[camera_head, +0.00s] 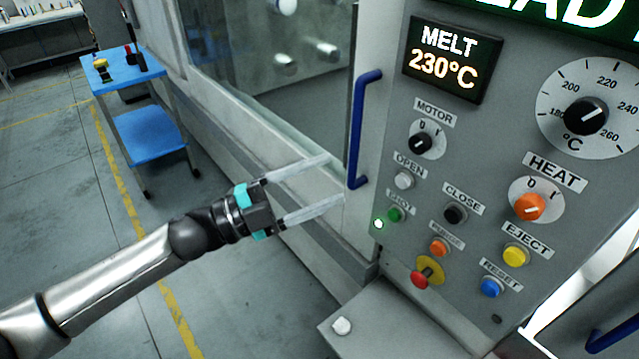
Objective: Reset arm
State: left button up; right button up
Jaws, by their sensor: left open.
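My left gripper (335,179) comes in from the left with its arm stretched toward the machine. Its two long pale fingers are apart, with nothing between them. The fingertips appear just left of the blue vertical door handle (357,130); I cannot tell whether they touch anything. The control panel (470,140) stands to the right of the gripper. My right gripper is not in view.
The panel carries a MELT display (450,60) reading 230°C, a motor knob (427,140), an orange heat knob (529,206) and several buttons. A ledge (400,325) juts out below. A blue cart (150,135) stands at the back left. The floor between is clear.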

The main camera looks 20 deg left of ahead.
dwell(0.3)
pick_arm(q)
jog(key=w+a+f+n+t+y+b, duration=0.1)
jog(key=a+f+n+y+b, duration=0.35)
jog(key=f, duration=1.15)
jog(key=w+a+f+n+t+y+b, duration=0.15)
jog(key=a+f+n+y, duration=0.6)
jog(key=f, duration=0.95)
jog(key=s+a+f+n+g+y+b, duration=0.1)
jog(key=s+f+n+g+y+b, duration=0.1)
jog(key=s+f, duration=0.5)
jog(key=s+f+n+g+y+b, duration=0.1)
jog(key=s+f+n+g+b, duration=0.15)
jog(key=f, duration=0.75)
jog(key=s+d+f+n+g+b, duration=0.1)
jog(key=s+d+f+g, duration=0.1)
jog(key=s+f, duration=0.5)
jog(key=s+d+f+n+g+b, duration=0.1)
jog(key=s+f+g, duration=0.3)
jog(key=s, duration=0.9)
jog(key=s+d+f+n+g+y+b, duration=0.1)
jog(key=s+d+f+n+g+b, duration=0.1)
jog(key=s+f, duration=0.8)
jog(key=shift+s+d+f+n+g, duration=0.15)
jog(key=shift+s+d+n+g, duration=0.2)
jog(key=shift+d+g, duration=0.4)
jog(key=shift+w+d, duration=0.1)
jog(key=shift+d, duration=0.05)
